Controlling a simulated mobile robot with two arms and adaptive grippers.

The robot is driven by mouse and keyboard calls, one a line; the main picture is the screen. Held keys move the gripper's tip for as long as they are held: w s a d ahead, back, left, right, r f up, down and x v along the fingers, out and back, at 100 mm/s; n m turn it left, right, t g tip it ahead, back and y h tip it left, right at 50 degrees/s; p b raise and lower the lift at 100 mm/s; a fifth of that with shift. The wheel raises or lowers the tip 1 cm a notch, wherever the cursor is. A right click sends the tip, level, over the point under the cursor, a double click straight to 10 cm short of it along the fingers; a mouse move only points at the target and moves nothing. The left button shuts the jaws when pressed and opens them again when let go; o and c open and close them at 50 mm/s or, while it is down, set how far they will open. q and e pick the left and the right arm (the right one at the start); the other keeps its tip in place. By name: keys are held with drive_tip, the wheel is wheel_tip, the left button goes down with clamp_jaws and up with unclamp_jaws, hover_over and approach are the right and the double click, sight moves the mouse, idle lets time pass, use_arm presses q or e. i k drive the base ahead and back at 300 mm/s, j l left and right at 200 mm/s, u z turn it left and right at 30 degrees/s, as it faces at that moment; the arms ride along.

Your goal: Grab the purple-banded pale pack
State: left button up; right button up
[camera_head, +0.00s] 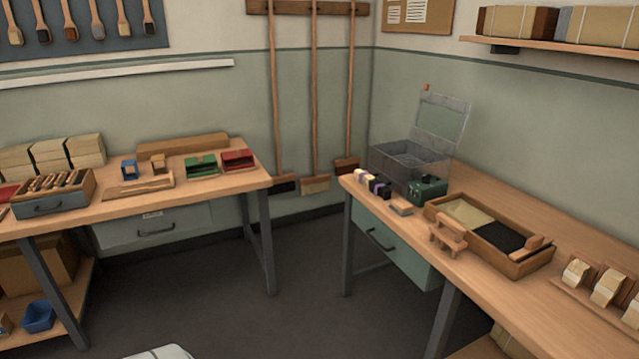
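A row of small banded packs stands at the left end of the right bench (592,322), in front of a clear lidded box. Pale, purple and black show in the row. A pale pack with purple on it (374,184) appears to be in the middle of the row, close against its neighbours. The packs are too small to tell each band surely. Neither of my grippers is in view.
Next to the row are the clear box (405,165) with its lid up, a green device (427,190), a small grey block (401,208) and a wooden tray (515,268). The left bench (115,208) holds coloured trays. Open floor (250,310) lies between the benches.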

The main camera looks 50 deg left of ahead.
sight(363, 178)
drive_tip(key=u, duration=1.3)
